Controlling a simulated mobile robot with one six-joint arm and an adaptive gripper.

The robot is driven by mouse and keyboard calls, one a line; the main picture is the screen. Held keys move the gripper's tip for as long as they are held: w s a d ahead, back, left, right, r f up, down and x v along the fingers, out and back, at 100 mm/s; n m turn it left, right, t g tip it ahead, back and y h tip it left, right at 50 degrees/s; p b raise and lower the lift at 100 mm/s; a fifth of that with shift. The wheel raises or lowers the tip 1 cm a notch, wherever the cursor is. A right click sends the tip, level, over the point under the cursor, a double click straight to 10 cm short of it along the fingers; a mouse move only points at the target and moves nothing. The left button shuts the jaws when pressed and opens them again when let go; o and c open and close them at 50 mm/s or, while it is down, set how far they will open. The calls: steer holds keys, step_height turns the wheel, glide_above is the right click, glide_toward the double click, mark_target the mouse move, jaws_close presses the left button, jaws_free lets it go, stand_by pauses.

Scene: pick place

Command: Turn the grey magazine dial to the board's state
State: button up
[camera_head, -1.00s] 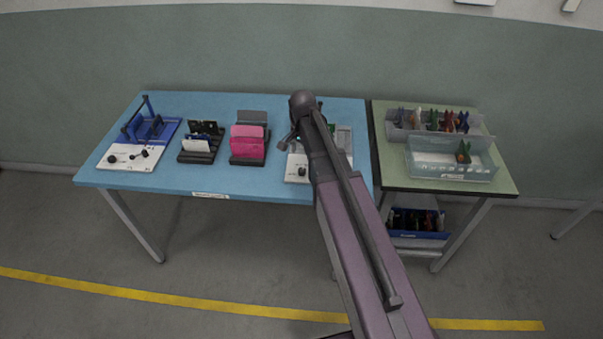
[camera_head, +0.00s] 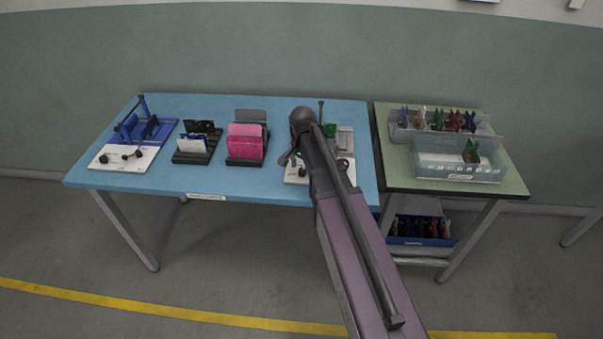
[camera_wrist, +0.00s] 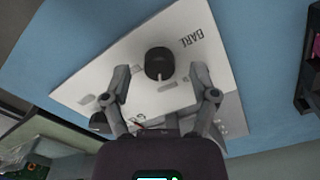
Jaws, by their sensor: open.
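In the wrist view a dark round dial (camera_wrist: 159,64) with a pale pointer mark stands on a white panel (camera_wrist: 95,85). The mark points toward the bottom of the picture. The panel's word "BARE" shows right of the dial; another label, starting with G, is partly hidden below. My gripper (camera_wrist: 160,78) is open, one finger on each side of the dial. I cannot tell whether the fingers touch it. In the head view my arm covers much of this right-hand station; its white panel (camera_head: 291,176) and a green board (camera_head: 329,130) show beside it.
A second dark knob (camera_wrist: 99,121) is near my left finger. On the blue table (camera_head: 235,186) stand two racks of boards, black-white (camera_head: 196,145) and pink (camera_head: 245,145), and a blue fixture (camera_head: 145,128). The green side table (camera_head: 395,181) carries bins of coloured boards (camera_head: 462,160).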

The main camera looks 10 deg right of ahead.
steer(key=shift+f, duration=0.35)
jaws_close()
steer(key=shift+a, duration=0.1)
steer(key=shift+n, duration=0.4)
steer(key=n, duration=1.1)
stand_by(0.3)
